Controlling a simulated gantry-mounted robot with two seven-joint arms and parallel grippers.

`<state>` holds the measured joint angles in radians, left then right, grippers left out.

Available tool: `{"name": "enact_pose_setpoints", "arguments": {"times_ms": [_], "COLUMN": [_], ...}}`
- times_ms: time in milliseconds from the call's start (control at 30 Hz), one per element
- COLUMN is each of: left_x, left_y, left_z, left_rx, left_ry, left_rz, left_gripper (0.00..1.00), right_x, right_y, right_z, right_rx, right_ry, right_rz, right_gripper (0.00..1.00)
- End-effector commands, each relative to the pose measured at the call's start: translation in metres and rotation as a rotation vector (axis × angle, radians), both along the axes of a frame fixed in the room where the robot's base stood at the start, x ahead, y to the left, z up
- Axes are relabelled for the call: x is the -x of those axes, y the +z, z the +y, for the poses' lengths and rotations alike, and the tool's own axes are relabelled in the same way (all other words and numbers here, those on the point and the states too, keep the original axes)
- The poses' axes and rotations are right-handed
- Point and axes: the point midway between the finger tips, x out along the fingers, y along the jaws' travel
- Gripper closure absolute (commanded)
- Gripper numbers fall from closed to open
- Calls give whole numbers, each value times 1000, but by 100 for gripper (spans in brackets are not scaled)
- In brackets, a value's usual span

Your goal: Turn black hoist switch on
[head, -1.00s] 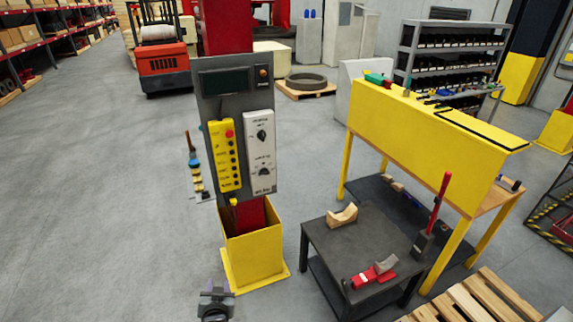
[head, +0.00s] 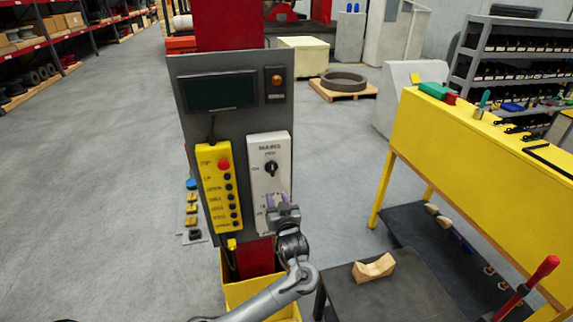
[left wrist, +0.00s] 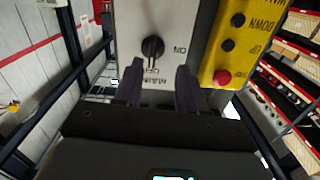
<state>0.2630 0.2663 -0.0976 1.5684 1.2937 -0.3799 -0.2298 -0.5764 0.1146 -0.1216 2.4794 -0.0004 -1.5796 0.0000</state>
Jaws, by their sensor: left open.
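A white switch box (head: 256,150) is on the grey control panel (head: 212,128). A black rotary knob (head: 271,169) is on its upper part, with ON lettered at its left. The left wrist view shows a knob (left wrist: 152,48) upside down with ON, OFF and MAIN lettering. A lower knob on the box is hidden behind my left gripper (head: 277,199), so I cannot read its label. My left gripper is open in front of the lower half of the box. In the left wrist view its fingers (left wrist: 161,78) are apart, with the knob beyond the gap, not gripped.
A yellow button box (head: 211,200) with a red button (head: 224,164) is just left of the white box. A dark low table (head: 392,295) with a wooden cradle (head: 374,267) and a yellow bench (head: 450,137) stand at the right. The floor at the left is open.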

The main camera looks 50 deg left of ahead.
Motion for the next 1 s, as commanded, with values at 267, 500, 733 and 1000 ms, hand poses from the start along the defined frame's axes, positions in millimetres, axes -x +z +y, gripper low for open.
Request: {"name": "enact_pose_setpoints", "arguments": {"times_ms": [267,500,733,1000], "left_x": [-20,-29,-44,-56], "left_y": [32,37,38,36], "left_z": [5,29,64,94], "left_rx": [-7,-9,-9,-7], "left_ry": [2,3,2,2], "left_rz": [-84,-89,-89,-89], "left_gripper": [60,60,60,60], "right_x": [5,2,2,1], "right_y": [-15,-8,-2,2], "right_z": [-5,-4,-2,-1], "right_rx": [14,13,7,1], "right_ry": [4,4,2,-1], "right_rz": [12,5,4,3], "right_gripper": [57,57,57,57]}}
